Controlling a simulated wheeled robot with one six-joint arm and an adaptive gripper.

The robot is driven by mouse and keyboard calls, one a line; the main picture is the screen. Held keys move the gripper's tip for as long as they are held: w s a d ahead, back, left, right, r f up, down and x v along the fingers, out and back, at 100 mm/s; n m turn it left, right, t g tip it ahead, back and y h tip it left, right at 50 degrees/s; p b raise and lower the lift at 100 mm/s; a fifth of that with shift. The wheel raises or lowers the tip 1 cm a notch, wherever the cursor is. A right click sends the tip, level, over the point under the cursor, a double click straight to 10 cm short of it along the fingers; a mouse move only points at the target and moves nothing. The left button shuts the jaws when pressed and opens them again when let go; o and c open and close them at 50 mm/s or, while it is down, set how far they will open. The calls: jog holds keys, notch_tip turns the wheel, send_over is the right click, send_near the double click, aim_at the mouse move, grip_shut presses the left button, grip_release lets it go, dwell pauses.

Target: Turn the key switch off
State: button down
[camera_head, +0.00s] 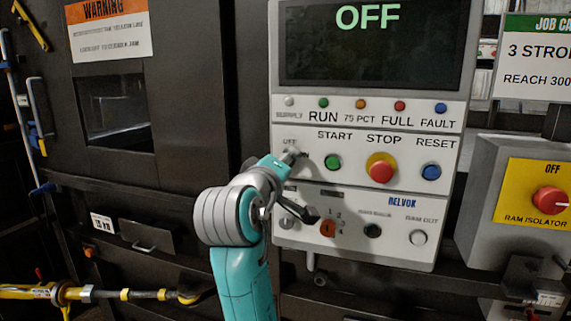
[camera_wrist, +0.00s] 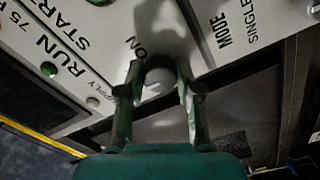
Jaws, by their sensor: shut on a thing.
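My gripper (camera_wrist: 158,72) is shut on the key switch, one finger on each side. In the head view my gripper (camera_head: 289,156) reaches the panel's left side, just under a small "OFF" label, and it hides most of the switch there. The key's exact angle cannot be told. The display (camera_head: 375,50) above shows "OFF" in green letters.
Close right of my gripper are the green start button (camera_head: 333,162), red stop button (camera_head: 381,170) and blue reset button (camera_head: 431,172). A grey isolator box with a red knob (camera_head: 550,201) stands at right.

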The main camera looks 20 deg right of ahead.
dwell(0.4)
jog(key=c, duration=0.8)
grip_release()
jog(key=shift+o, duration=0.2)
jog(key=v, duration=1.2)
